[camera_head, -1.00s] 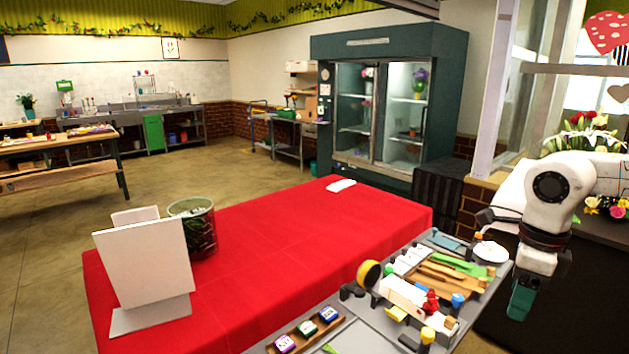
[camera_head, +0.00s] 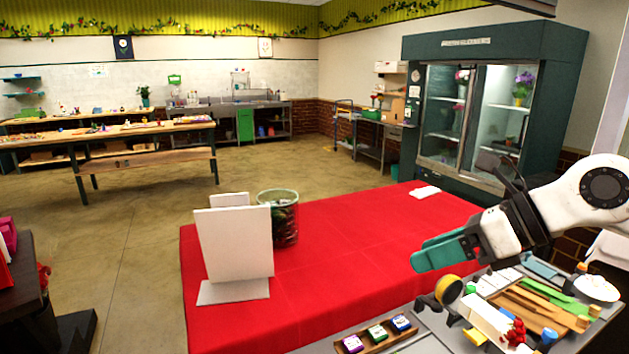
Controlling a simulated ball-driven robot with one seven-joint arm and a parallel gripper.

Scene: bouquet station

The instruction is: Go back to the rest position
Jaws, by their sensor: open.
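My gripper (camera_head: 438,254) shows at the right, on the end of my white arm. Its green fingers point left, over the right part of the red-covered table (camera_head: 345,315). The jaws are open and I see nothing held between them. The gripper appears raised above the tool tray (camera_head: 432,335), apart from the things on it.
A white board (camera_head: 236,245) and a green-rimmed container (camera_head: 283,220) stand on the red table. A white cloth (camera_head: 424,192) lies at its far edge. The tray holds yellow tape (camera_head: 448,290) and ink pads (camera_head: 377,333). A flower cooler (camera_head: 490,105) stands behind. Open floor lies left.

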